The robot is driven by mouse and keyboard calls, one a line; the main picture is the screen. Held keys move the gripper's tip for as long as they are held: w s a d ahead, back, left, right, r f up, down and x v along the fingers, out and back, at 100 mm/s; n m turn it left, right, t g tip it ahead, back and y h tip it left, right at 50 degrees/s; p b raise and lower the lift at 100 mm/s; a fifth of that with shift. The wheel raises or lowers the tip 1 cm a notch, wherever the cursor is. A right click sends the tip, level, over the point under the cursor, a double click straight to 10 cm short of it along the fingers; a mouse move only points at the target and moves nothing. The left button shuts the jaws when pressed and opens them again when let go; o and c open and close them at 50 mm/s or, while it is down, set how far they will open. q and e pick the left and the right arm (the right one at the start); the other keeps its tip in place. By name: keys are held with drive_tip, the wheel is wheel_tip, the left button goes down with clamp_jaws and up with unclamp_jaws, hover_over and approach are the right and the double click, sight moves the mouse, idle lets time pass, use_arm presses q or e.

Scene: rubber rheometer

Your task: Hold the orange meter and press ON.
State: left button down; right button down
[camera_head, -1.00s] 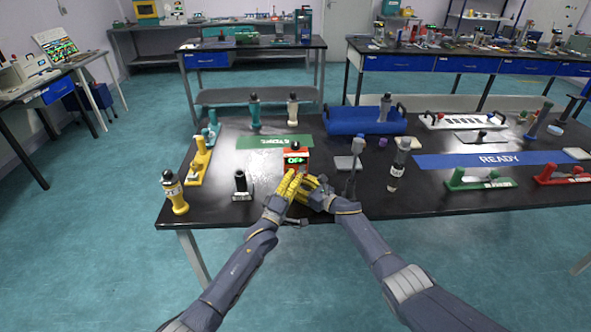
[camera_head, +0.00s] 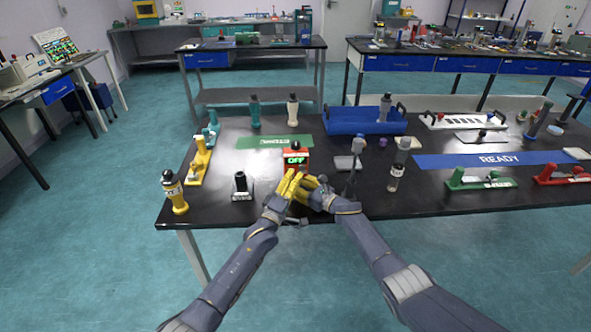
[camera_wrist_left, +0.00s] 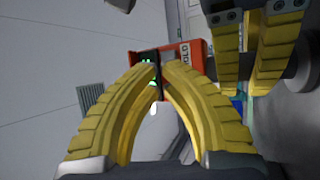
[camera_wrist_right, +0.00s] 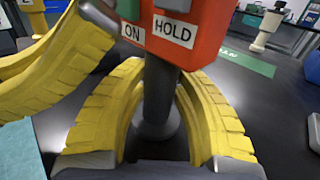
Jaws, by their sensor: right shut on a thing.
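The orange meter (camera_head: 295,157) is held upright above the near part of the black table, its green screen reading OFF. My right gripper (camera_wrist_right: 160,80) is shut around the meter's dark stem, below the orange head. The right wrist view shows the ON label (camera_wrist_right: 132,33), the HOLD label (camera_wrist_right: 172,30) and part of a green button (camera_wrist_right: 129,9) above ON. My left gripper (camera_wrist_left: 162,68) has its fingertips drawn together, empty, close to the meter's front. Whether it touches a button cannot be told.
A green mat (camera_head: 274,142) lies behind the meter. A yellow-and-black bottle (camera_head: 174,193) and a dark upright holder (camera_head: 241,186) stand to the left. A grey stand (camera_head: 353,167) and a clear bottle (camera_head: 397,172) are on the right. A blue tray (camera_head: 364,121) is farther back.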

use_arm(q)
drive_tip(key=shift+w, duration=0.55)
idle(0.6)
drive_tip(key=shift+s, duration=0.7)
drive_tip(key=shift+s, duration=0.1)
drive_tip(key=shift+s+d, duration=0.15)
drive_tip(key=shift+s, duration=2.75)
use_arm(e)
drive_tip(key=c, duration=1)
unclamp_jaws()
